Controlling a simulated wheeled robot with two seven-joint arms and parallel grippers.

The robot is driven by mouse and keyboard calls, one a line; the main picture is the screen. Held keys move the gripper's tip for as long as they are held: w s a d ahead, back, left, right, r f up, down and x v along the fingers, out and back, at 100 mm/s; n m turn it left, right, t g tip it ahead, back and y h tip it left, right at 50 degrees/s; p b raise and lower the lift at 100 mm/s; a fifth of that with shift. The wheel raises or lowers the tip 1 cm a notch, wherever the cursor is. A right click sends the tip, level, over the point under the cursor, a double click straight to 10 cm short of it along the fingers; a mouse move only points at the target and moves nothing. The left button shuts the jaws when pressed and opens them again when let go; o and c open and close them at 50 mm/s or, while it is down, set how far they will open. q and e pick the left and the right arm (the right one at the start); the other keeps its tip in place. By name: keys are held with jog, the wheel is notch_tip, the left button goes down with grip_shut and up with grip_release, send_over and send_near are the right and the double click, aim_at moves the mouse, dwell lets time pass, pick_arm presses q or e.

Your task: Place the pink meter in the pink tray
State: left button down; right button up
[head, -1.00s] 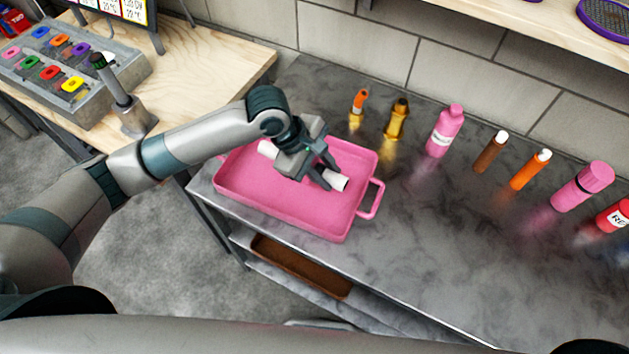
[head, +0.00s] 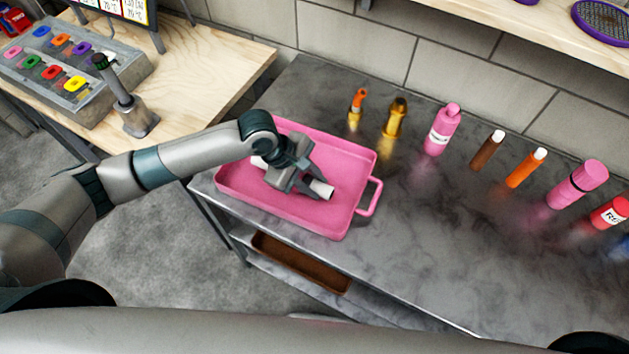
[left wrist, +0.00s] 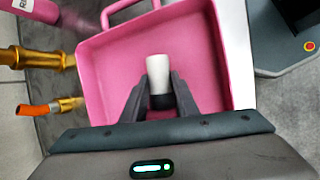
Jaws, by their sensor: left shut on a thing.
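The pink tray (head: 345,165) is a shallow rectangular tray with a handle, lying on the grey counter; it also shows in the left wrist view (left wrist: 105,75). My left gripper (head: 309,190) is over the inside of the tray and shut on a white cylinder (head: 321,188). In the left wrist view the cylinder (left wrist: 158,70) sticks out between the fingers (left wrist: 160,88), with a dark band near them. I see no pink on it. Whether it touches the tray floor is unclear. I cannot pick out a separate pink meter. My right gripper is out of view.
The counter front right of the tray is clear.

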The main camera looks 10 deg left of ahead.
pick_arm(q)
jog(key=shift+f, duration=0.2)
jog(key=c, duration=1.4)
grip_release()
jog(key=shift+a+r, duration=0.25)
jog(key=shift+r, duration=0.35)
jog(key=b+v, duration=0.2)
jog(key=v, duration=0.8)
jog(key=shift+r, duration=0.4)
jog(key=shift+s+a, duration=0.1)
jog(key=shift+a, duration=0.1)
